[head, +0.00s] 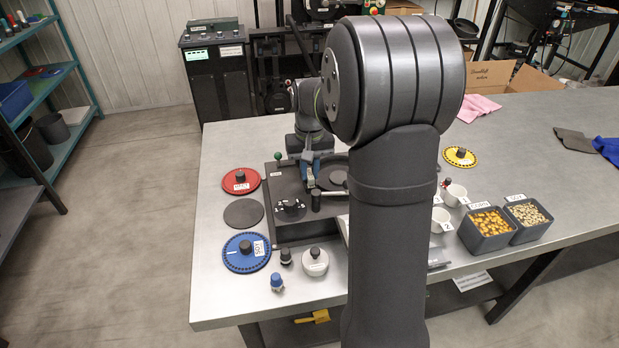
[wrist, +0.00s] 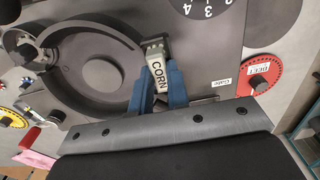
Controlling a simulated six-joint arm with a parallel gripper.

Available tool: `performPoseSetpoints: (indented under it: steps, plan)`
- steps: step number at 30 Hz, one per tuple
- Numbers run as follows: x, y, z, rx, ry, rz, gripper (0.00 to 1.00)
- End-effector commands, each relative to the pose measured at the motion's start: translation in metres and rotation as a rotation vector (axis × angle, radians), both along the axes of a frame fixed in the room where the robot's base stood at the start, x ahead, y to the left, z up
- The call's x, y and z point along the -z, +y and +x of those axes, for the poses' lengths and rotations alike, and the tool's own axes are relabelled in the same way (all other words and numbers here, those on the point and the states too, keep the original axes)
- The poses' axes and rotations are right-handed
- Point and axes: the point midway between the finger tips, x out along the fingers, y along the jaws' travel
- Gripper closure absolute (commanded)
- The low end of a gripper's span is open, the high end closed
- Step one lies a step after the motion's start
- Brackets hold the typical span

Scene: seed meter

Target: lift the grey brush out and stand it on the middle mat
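The grey brush, a small block with a CORN label (wrist: 157,73), is at the rim of the meter's round chamber (wrist: 62,97) in the wrist view. My gripper (wrist: 159,80) has a blue finger against each side of it, with no clear gap. The brush's lower end is hidden. In the head view my gripper (head: 310,172) is low over the dark meter housing (head: 290,232). The middle mat (head: 243,213), a bare dark grey disc, lies left of the housing.
A red disc (head: 240,181) and a blue disc (head: 246,253) lie either side of the mat. Small black (head: 286,257) and blue (head: 277,282) knobbed pieces and a pale round-topped piece (head: 315,262) stand in front. Seed bins (head: 486,244) are at right.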

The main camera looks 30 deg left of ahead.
Motion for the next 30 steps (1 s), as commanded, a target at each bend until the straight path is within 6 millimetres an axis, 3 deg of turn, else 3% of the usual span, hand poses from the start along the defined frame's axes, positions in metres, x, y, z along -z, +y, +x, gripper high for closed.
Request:
performPoseSetpoints:
  steps: [11, 30]
  plan:
    - [-0.003, 0.000, 0.000, 0.000, -0.001, 0.001, 1.00]
    - [-0.028, 0.000, 0.000, 0.000, -0.001, 0.001, 1.00]
